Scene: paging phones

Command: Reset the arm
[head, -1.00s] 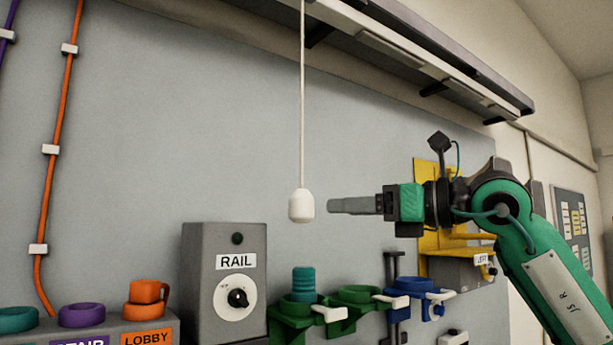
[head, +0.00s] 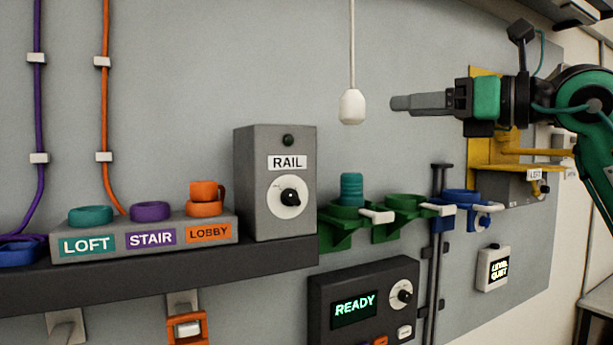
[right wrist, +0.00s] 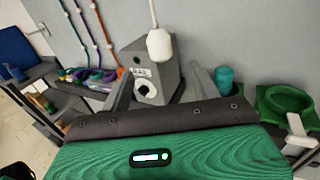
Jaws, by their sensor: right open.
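My right arm comes in from the right in the head view. Its right gripper (head: 402,102) points left and is just right of the white pull-cord knob (head: 352,107), apart from it in the picture. The knob hangs on a white cord. In the right wrist view, the open right gripper (right wrist: 158,92) has its two grey fingers spread, with nothing held between them. The knob (right wrist: 160,44) also shows there, beyond the fingers. My left gripper is not in view.
The grey RAIL box (head: 276,182) stands on a dark shelf (head: 170,272) beside the LOFT, STAIR and LOBBY block (head: 145,236). Green holders (head: 340,225) and a blue holder (head: 460,205) stick out from the wall. A dark READY panel (head: 365,300) and a yellow bracket (head: 490,150) are near.

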